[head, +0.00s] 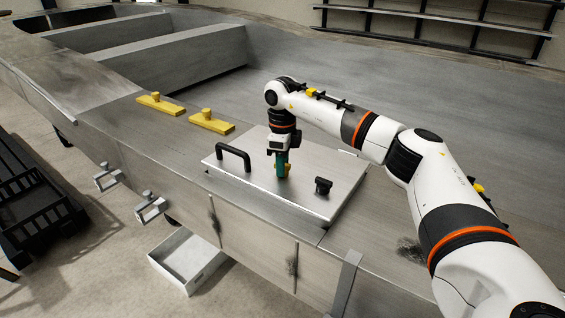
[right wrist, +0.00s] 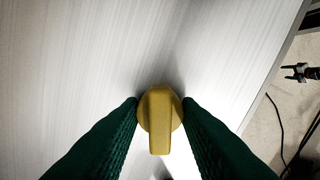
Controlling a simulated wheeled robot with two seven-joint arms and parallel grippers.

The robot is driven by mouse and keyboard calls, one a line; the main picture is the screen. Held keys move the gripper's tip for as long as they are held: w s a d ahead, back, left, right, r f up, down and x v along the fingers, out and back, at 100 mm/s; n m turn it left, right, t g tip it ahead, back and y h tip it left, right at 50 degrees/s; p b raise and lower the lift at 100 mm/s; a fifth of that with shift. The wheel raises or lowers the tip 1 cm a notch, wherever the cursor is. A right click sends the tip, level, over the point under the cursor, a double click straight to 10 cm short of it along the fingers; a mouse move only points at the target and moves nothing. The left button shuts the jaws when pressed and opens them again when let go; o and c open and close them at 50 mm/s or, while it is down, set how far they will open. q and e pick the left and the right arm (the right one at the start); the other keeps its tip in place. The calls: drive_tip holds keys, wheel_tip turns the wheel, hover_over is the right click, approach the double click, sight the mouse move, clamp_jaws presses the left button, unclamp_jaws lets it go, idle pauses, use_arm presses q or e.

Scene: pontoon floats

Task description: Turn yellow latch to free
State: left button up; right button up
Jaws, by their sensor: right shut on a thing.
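The yellow latch (right wrist: 160,122) is a round knob with a raised bar, set on a flat brushed-metal hatch lid (head: 318,203). In the right wrist view its bar runs up and down the picture, between the green fingers. In the right wrist view the right gripper (right wrist: 160,110) touches the knob on both sides. My left gripper is not in view.
A black handle (head: 233,152) and a small black fitting (head: 322,186) stand on the lid near the gripper. Two yellow cleats (head: 160,104) (head: 211,122) sit on the deck at left. A white bin (head: 187,260) is on the floor below, and a black crate (head: 35,195) stands left.

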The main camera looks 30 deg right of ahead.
drive_tip(key=shift+r+m, duration=0.15)
drive_tip(key=shift+m, duration=1.75)
drive_tip(key=o, duration=1)
wheel_tip(320, 180, up, 12)
drive_tip(key=b, duration=0.3)
